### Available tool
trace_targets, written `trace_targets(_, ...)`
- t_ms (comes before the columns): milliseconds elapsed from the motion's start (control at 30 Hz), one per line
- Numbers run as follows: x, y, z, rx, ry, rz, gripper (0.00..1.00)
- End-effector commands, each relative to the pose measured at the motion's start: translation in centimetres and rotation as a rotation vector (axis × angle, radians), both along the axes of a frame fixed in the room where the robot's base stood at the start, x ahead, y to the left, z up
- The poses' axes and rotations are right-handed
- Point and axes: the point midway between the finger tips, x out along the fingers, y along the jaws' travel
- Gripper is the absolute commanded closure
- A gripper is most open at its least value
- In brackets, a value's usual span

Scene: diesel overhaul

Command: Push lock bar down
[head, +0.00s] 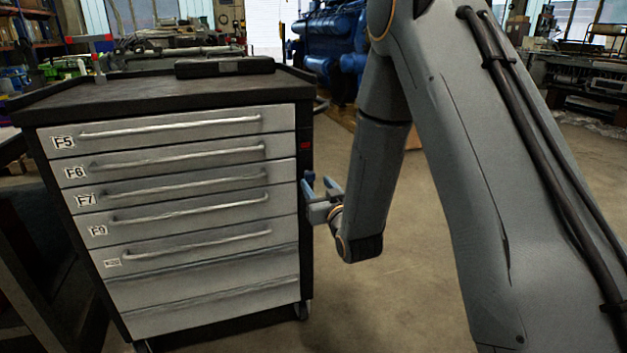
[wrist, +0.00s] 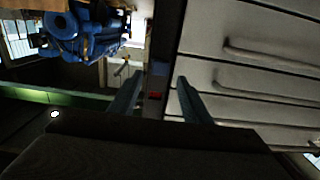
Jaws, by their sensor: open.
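A tool cabinet (head: 190,215) stands at the left with several grey drawers. A dark vertical strip, which looks like the lock bar (head: 306,170), runs along the right edge of its front and carries a small red mark (head: 305,146) near the top. My gripper (head: 314,190) is at this right edge, a little below the red mark. In the wrist view, my gripper (wrist: 158,90) is open and empty, its two fingers on either side of the dark strip (wrist: 168,50).
Drawer handles (head: 195,183) stick out from the cabinet front beside my gripper. A black case (head: 225,67) lies on the cabinet top. A blue engine (head: 335,45) stands behind. The floor (head: 400,245) right of the cabinet is clear.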

Motion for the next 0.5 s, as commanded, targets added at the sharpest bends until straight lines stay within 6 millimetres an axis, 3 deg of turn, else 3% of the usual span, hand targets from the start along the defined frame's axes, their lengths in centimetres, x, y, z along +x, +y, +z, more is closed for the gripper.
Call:
trace_targets(200, -2.7, -0.7, 0.0, 0.000, 0.001, 0.000, 0.56)
trace_targets(500, -3.4, -0.8, 0.0, 0.000, -0.001, 0.001, 0.56)
